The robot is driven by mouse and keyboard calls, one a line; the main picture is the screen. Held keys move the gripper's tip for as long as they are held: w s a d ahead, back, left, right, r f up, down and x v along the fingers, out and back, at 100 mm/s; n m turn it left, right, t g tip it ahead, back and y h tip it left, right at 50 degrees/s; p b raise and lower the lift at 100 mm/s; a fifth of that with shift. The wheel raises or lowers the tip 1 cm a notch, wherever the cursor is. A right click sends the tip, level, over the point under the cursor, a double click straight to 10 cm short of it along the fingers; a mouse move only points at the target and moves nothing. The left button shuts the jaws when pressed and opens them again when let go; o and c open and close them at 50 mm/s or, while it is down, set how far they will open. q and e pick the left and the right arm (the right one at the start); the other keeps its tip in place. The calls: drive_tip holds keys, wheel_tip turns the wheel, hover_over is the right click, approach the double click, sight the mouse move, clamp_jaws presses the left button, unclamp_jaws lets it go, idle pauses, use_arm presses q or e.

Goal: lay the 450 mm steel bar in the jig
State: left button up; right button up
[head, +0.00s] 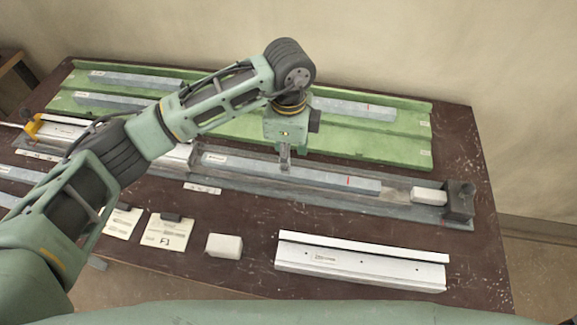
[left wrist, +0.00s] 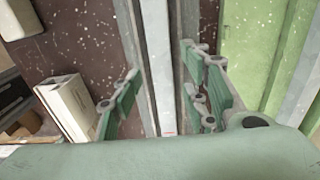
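A grey steel bar (head: 325,179) with a red mark near its right end lies lengthwise in the jig (head: 405,209), a long grey channel across the table. Its length label is too small to read. In the left wrist view the bar (left wrist: 158,60) runs between the parted fingers of the gripper (left wrist: 165,100), with gaps visible on both sides. The red mark shows near the palm. My right gripper is not in view.
A green rack (head: 390,145) behind the jig holds several grey bars (head: 355,109). A white block (head: 428,195) and dark end stop (head: 460,202) sit at the jig's right end, a yellow clamp (head: 33,126) at its left. In front lie a white profile (head: 360,263), white block (head: 224,246) and cards (head: 167,232).

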use_arm(q)
wheel_tip(320, 180, up, 7)
drive_tip(key=b, duration=0.1)
drive_tip(key=shift+r, duration=0.2)
idle(0.4)
